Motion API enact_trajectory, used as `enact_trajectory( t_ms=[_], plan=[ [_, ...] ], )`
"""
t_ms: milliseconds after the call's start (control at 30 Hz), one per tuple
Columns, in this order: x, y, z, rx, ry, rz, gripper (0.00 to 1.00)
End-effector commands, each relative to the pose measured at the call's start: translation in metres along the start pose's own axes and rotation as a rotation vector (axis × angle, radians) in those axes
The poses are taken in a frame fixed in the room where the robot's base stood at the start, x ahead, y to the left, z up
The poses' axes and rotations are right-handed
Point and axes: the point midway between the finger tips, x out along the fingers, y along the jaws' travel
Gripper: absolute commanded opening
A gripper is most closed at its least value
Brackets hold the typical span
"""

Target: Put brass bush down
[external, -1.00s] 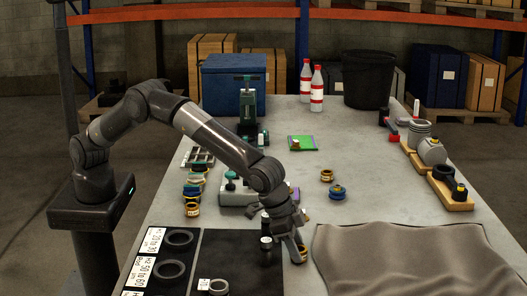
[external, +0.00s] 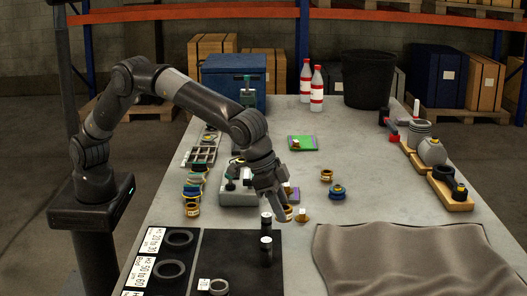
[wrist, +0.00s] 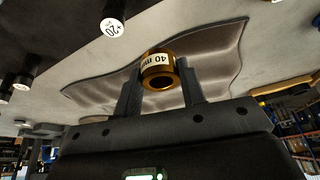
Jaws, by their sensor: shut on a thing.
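The brass bush (wrist: 157,70) is a short gold ring with a white label reading "40 m…", partly cut off. In the wrist view it sits between the two fingers of my gripper (wrist: 160,82), which is shut on it. In the external view my gripper (external: 281,212) holds the bush (external: 289,214) over the grey bench, just behind the black mat's far right corner. I cannot tell whether the bush touches the bench.
Two dark cylinders (external: 266,238) stand on the black mat (external: 225,255). Other rings (external: 327,176) stand farther back. A rumpled grey cloth (external: 410,260) covers the front right.

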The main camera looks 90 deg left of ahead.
Motion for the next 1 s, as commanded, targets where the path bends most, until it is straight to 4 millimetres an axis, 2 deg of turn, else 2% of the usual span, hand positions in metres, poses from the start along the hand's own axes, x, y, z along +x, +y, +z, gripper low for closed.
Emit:
enact_trajectory(
  t_ms=[33,300,500,700,833,1000],
  plan=[
    [-0.012,0.001,0.012,0.001,0.002,0.0,0.07],
    [-0.053,-0.006,0.081,-0.002,0.003,-0.002,0.07],
    [-0.079,-0.017,0.14,0.003,0.004,0.001,0.07],
    [-0.095,-0.03,0.194,0.01,0.003,0.007,0.07],
    [-0.1,-0.037,0.217,0.016,0.001,0.009,0.07],
    [-0.099,-0.043,0.227,0.016,0.001,0.01,0.07]
  ],
)
